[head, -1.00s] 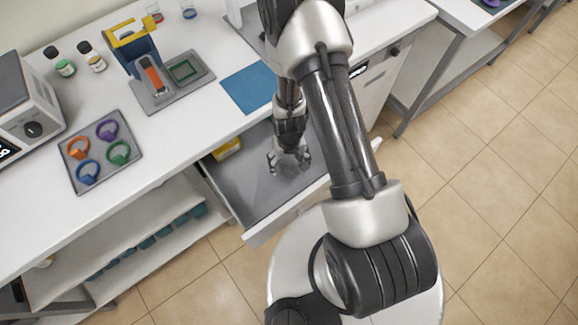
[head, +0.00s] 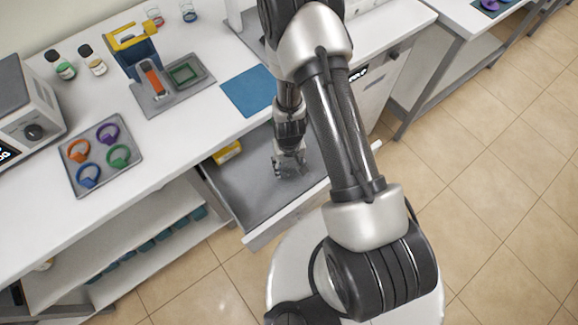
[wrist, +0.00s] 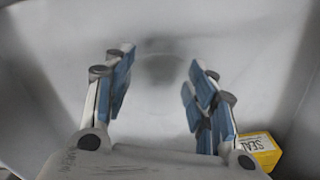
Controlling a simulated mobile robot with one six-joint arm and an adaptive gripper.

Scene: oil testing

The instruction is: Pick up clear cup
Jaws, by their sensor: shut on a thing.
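The clear cup (head: 291,173) is see-through and only faintly visible in the head view, inside the open drawer (head: 245,196). My gripper (head: 289,167) points down into the drawer with its fingers around the cup. In the wrist view the fingers of my gripper (wrist: 160,64) stand apart on either side of the clear cup, whose outline is hard to make out there. Whether the cup touches the drawer floor cannot be told.
A yellow box (head: 227,152) lies at the drawer's back left, and in the wrist view the yellow box (wrist: 260,150) is right of my fingers. A blue mat (head: 249,91) and a tray with coloured rings (head: 77,186) lie on the counter above. The drawer walls surround my gripper.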

